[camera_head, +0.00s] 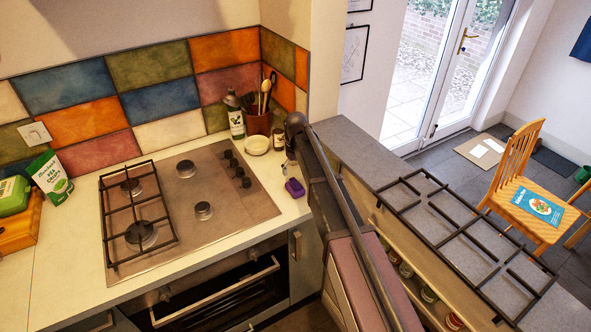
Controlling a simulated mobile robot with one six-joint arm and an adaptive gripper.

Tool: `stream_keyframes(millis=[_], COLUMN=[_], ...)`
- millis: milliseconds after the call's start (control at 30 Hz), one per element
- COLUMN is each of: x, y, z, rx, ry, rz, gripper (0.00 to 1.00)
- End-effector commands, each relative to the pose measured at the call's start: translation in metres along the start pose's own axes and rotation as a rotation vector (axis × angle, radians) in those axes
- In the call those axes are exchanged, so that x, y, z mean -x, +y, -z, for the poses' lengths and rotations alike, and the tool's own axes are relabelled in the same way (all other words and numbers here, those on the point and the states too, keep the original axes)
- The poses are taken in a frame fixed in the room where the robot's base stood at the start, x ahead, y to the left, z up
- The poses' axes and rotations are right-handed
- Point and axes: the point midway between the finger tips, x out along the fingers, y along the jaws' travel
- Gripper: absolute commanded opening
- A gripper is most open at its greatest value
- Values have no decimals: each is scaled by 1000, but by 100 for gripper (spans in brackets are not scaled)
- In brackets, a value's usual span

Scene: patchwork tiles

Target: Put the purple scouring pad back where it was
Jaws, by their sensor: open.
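The purple scouring pad (294,188) lies on the pale worktop (262,213), near its right end and to the right of the hob. My gripper (289,174) is small in this view and hangs just above and behind the pad. It is open, and the pad appears to rest on the worktop outside its grip. Whether the fingertips touch the pad is too small to tell.
The hob (190,205) has a black grate (138,215) on its left half. A brown utensil pot (257,122), a bottle (235,118) and a cream bowl (257,145) stand behind the pad. Another grate (465,242) lies on the grey ledge (365,153).

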Motion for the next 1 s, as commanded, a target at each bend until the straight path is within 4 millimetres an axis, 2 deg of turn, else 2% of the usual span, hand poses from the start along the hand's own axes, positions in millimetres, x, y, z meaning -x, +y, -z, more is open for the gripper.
stream_keyframes(millis=[33, 433, 1000], x=[9, 37, 44], y=[0, 0, 1], z=[0, 0, 0], rx=[0, 0, -1], ry=[0, 0, 0], rz=[0, 0, 0], gripper=[100, 100, 100])
